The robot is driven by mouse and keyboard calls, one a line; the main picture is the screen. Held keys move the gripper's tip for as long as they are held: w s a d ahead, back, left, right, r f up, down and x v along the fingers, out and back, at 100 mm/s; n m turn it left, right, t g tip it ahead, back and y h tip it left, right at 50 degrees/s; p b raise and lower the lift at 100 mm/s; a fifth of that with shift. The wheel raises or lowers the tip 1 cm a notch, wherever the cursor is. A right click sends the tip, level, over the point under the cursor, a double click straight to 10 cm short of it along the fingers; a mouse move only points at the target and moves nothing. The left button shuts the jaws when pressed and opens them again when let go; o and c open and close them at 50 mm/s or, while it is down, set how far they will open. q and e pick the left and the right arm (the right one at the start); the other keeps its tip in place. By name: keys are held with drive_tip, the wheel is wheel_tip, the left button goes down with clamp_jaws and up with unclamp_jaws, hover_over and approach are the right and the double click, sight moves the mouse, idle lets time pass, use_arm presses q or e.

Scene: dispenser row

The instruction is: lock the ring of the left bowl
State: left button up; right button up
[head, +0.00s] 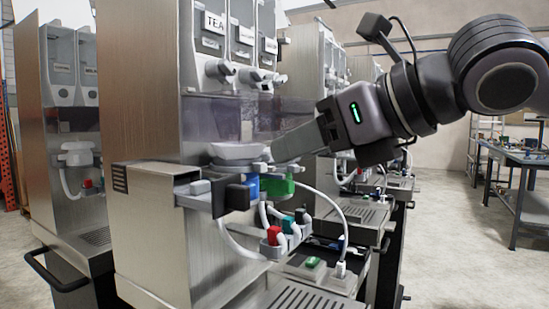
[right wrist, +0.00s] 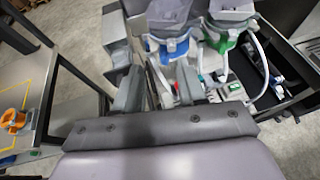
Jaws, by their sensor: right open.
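The left bowl (right wrist: 168,12) is translucent, with a blue ring (right wrist: 172,46) under it in the right wrist view. A blue part (head: 252,186) shows below the bowls in the head view. I cannot tell the ring's lock position. My right gripper (head: 281,151) reaches in from the right, in front of the machine at the bowls' base. In the right wrist view its two fingers (right wrist: 160,86) are apart with nothing held, short of the blue ring. My left gripper is not in view.
Beside the blue ring is a green ring (right wrist: 222,42) under another bowl. Red, teal and black taps (head: 274,236) with white hoses hang below in the head view. A drip tray (head: 295,297) lies underneath.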

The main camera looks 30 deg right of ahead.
sight(259, 167)
drive_tip(key=w+f, duration=0.2)
drive_tip(key=w, duration=0.4)
drive_tip(key=shift+w+a+f+m+h, duration=0.25)
drive_tip(key=shift+w+a+m+h, duration=0.05)
drive_tip(key=shift+h, duration=0.1)
